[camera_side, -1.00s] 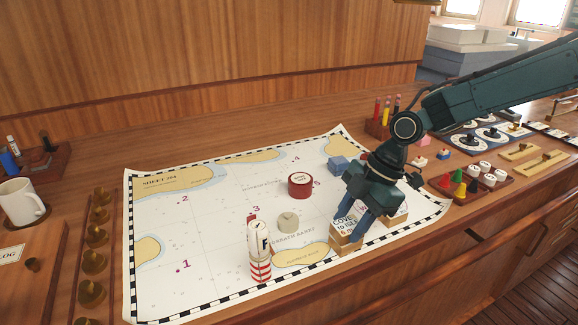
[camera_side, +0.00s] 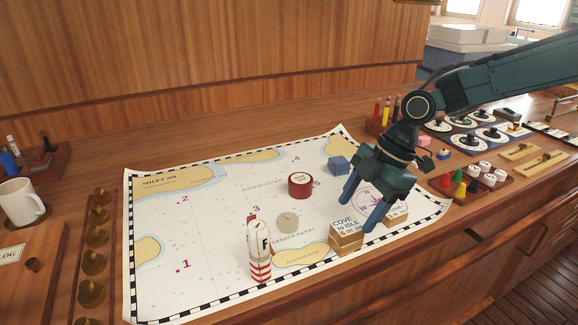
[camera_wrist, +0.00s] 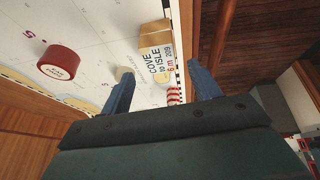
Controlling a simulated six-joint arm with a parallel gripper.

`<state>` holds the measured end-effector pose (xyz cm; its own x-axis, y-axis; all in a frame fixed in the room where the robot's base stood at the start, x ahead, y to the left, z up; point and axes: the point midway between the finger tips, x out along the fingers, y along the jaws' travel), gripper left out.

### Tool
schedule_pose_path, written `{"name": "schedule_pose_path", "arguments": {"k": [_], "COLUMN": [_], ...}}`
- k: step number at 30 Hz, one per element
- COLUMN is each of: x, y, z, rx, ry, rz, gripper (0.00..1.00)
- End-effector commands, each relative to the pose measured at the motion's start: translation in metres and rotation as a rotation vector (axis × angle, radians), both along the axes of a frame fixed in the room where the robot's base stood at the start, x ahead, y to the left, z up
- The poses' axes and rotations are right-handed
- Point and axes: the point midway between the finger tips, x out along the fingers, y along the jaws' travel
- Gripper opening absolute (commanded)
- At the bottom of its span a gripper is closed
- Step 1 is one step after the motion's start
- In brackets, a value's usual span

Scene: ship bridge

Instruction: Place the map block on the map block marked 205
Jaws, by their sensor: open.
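A tan map block (camera_side: 347,236) with a white top reading "COVE to ISLE" sits near the chart's front edge. Its side shows a horizontal seam; I cannot tell whether it is one block or two stacked. My gripper (camera_side: 358,212) is open and empty, above and just right of the lettered block. In the wrist view its fingers (camera_wrist: 163,90) are spread apart, with the lettered block beyond them.
A red round piece (camera_side: 300,185), a blue block (camera_side: 339,164), a pale disc (camera_side: 288,222) and a red-white striped cylinder (camera_side: 259,250) stand on the chart (camera_side: 200,225). A tray of colored pegs (camera_side: 462,187) is at the right. The chart's left half is mostly clear.

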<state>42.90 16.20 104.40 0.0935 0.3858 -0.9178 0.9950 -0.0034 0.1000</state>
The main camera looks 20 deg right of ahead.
Motion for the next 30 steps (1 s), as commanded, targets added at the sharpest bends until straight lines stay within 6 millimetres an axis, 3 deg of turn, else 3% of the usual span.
{"name": "schedule_pose_path", "arguments": {"k": [9, 15, 30], "x": [-0.004, -0.007, -0.008], "y": [-0.021, -0.029, -0.033], "z": [0.049, 0.069, 0.077], "rx": [0.0, 0.0, -0.001], "ry": [-0.005, -0.003, 0.0], "rz": [-0.002, -0.001, 0.0], "gripper": [0.62, 0.62, 0.62]}}
